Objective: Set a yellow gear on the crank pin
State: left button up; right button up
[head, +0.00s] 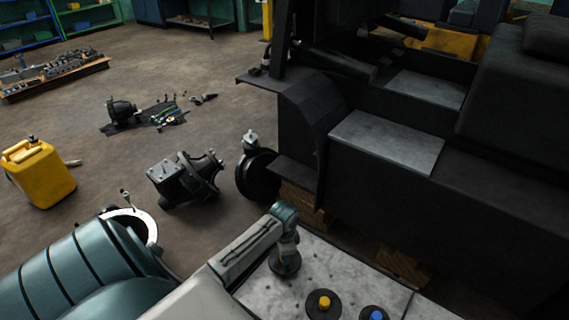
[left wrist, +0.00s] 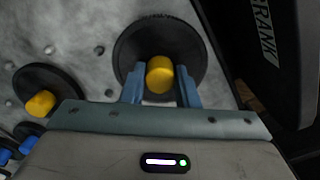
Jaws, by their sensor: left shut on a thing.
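My left gripper (head: 285,252) is over the grey perforated plate (head: 335,267). In the left wrist view its two blue-grey fingers (left wrist: 160,76) are shut on the yellow hub of a black disc-shaped gear (left wrist: 132,48). This held gear shows as a dark disc under the gripper in the head view (head: 284,268); I cannot tell if it touches the plate. A second gear with a yellow hub (head: 323,303) lies on the plate. A dark part lettered "CRANK" (left wrist: 266,45) stands at the right of the left wrist view; its pin does not show. My right gripper is not in view.
A gear with a blue hub (head: 375,314) lies beside the second yellow one. The black forklift body (head: 430,190) rises close behind the plate. Stripped parts (head: 183,178) and a yellow can (head: 40,175) stand on the floor to the left.

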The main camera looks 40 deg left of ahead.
pick_arm(q)
jog(key=shift+f, duration=0.25)
jog(key=shift+f, duration=0.35)
jog(key=shift+f, duration=0.1)
jog(key=o, duration=1)
jog(key=shift+f, duration=0.1)
